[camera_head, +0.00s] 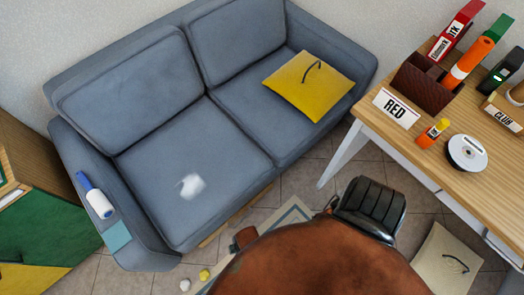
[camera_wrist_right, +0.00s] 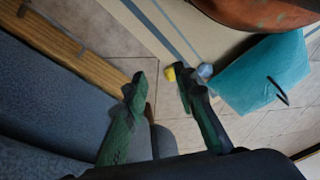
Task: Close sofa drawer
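The grey-blue sofa (camera_head: 190,120) fills the upper left of the head view. A light wooden strip (camera_head: 215,236) shows low along its front edge and looks like the drawer front. In the right wrist view a wooden board (camera_wrist_right: 80,58) with a dark fitting (camera_wrist_right: 24,9) runs along the upper left beside the grey sofa fabric (camera_wrist_right: 45,110). How far the drawer is open cannot be told. My right gripper (camera_wrist_right: 161,82) is open and empty, its dark green fingers spread over the floor just right of the board. My left gripper is not in view.
A yellow cushion (camera_head: 308,85) and a white patch (camera_head: 191,185) are on the sofa. A wooden desk (camera_head: 475,187) stands at right. A large rust-brown rounded form (camera_head: 320,265) blocks the lower middle. Small balls (camera_head: 204,275) lie on the floor near the sofa.

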